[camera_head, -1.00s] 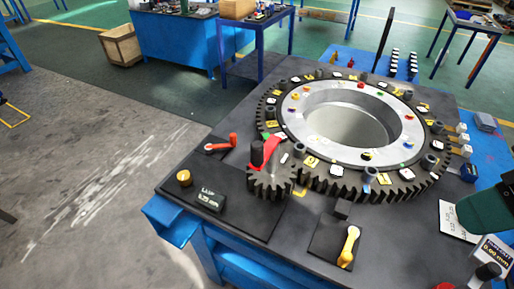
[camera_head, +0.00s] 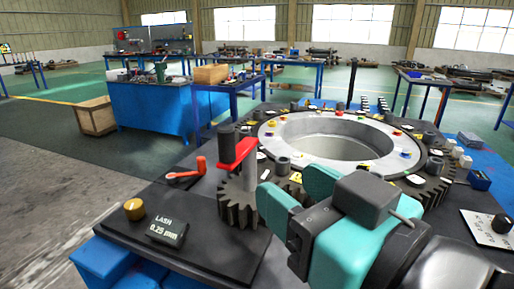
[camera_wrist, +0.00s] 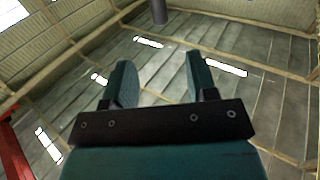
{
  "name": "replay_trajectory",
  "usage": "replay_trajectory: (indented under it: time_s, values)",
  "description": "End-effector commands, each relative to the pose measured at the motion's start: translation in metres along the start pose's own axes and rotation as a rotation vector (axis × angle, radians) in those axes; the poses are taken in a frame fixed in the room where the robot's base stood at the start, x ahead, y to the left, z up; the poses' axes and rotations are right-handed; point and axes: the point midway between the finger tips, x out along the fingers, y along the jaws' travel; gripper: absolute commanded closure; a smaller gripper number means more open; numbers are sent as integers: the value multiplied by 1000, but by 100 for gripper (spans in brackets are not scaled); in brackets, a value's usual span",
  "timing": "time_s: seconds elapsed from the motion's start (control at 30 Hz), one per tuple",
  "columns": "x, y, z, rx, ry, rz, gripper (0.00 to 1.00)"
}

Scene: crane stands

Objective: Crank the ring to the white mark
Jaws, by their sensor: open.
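The large ring (camera_head: 278,130) lies flat on the dark table, with a pale metal top and a dark toothed rim carrying white and yellow tags. I cannot tell which tag is the white mark. A small pinion gear (camera_head: 240,203) stands at its near left side. The red crank arm (camera_head: 240,153) sits on it, with a black upright handle (camera_head: 227,144) at the left end. My gripper (camera_head: 291,188) is open and empty, just right of the pinion, hiding the ring's near rim. In the wrist view my fingers (camera_wrist: 160,75) are apart, with a dark cylinder (camera_wrist: 158,11) beyond them.
A brass knob (camera_head: 134,209) and a lash readout showing 0.25 mm (camera_head: 166,229) stand at the front left. A red-handled lever (camera_head: 187,173) lies behind them. A wooden crate (camera_head: 96,116) and blue workbench (camera_head: 165,105) are behind left.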

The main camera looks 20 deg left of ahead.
Motion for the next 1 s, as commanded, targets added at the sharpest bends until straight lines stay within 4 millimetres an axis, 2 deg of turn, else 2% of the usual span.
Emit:
replay_trajectory:
  time_s: [0.17, 0.5, 0.7, 0.83, 1.0]
  values:
    - [27, 2, -4, 1, -6, 4, 47]
    - [106, 2, -2, 2, -5, 4, 47]
    - [144, 2, -1, 1, -4, 3, 47]
    - [158, 2, -1, 2, -4, 2, 47]
    - [166, 2, 0, 1, -4, 3, 47]
